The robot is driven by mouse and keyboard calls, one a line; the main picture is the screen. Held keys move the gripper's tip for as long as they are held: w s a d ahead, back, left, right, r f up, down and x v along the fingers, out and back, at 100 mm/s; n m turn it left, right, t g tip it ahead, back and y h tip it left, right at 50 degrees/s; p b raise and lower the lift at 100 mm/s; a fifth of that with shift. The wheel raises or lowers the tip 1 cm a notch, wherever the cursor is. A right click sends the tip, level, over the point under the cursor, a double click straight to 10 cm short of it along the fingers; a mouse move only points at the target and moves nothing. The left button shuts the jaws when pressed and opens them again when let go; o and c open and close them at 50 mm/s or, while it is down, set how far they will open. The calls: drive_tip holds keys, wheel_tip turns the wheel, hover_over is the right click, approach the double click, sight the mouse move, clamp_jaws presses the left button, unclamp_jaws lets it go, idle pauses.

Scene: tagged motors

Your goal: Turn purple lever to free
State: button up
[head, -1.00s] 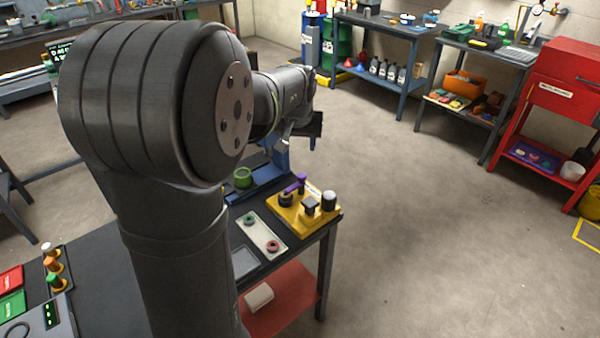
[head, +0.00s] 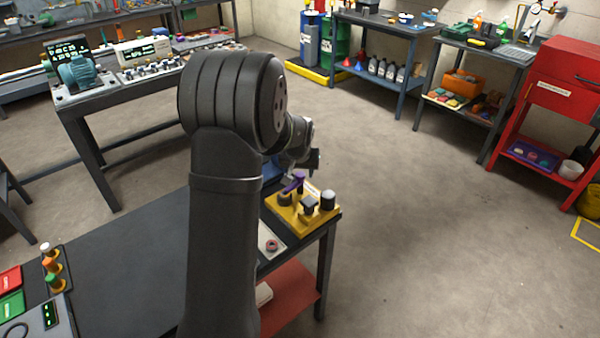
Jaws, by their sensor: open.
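The purple lever (head: 293,183) sits on a yellow base plate (head: 291,217) at the far right corner of the dark table. It sticks up from a dark round hub at the plate's left side. My gripper (head: 304,170) is open and close above or behind the lever, partly hidden by my own wrist. I cannot tell whether a finger touches the lever. A white label lies on the plate behind the lever, too small to read.
A dark square-topped knob (head: 309,206) and a black cylinder with a pale top (head: 328,200) stand right of the lever. A pale strip with a reddish ring (head: 272,245) lies in front. My arm hides the table's middle.

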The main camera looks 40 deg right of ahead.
drive_tip(key=shift+w+d+f, duration=0.15)
drive_tip(key=shift+f, duration=0.3)
drive_tip(key=c, duration=1)
drive_tip(key=shift+o, duration=0.2)
